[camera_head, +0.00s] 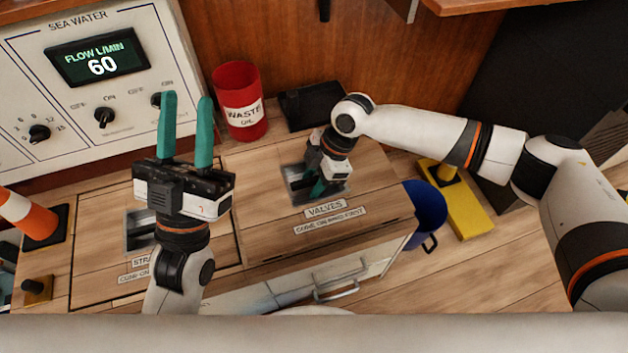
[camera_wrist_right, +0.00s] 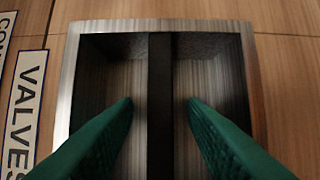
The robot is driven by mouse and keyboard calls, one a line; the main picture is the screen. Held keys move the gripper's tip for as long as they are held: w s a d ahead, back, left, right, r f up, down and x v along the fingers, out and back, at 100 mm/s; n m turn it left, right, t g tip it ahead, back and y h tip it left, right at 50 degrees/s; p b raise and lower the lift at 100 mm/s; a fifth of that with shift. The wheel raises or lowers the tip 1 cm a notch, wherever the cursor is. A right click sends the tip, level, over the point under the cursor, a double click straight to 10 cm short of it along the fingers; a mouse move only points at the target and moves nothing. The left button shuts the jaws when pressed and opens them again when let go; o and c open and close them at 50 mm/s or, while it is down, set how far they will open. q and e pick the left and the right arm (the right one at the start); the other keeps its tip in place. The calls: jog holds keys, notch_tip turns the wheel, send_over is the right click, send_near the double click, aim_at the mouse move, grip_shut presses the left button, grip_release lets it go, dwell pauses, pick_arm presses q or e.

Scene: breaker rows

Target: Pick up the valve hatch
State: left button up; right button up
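The valve hatch (camera_head: 375,185) is a wooden panel labelled VALVES, lying flat in the wooden top at the middle of the head view. It has a recessed metal handle cup with a dark bar (camera_wrist_right: 160,50) across it, seen in the right wrist view. My right gripper (camera_head: 318,187) points down at this cup. Its two teal fingers are open, one on each side of the bar, with a visible gap to it. The fingertips appear at or inside the recess; the exact depth is unclear. My left gripper (camera_head: 187,98) is open and empty, fingers pointing up, over the neighbouring hatch.
A red waste oil can (camera_head: 240,110) and a black tray (camera_head: 310,105) stand behind the hatch. A blue bucket (camera_head: 427,215) and a yellow block (camera_head: 455,205) are to its right. The sea water panel (camera_head: 90,85) is at the back left. An orange-white cone (camera_head: 28,215) stands at left.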

jog(key=shift+f, duration=0.1)
dwell(0.4)
grip_shut()
jog(key=shift+s, duration=0.1)
dwell(1.1)
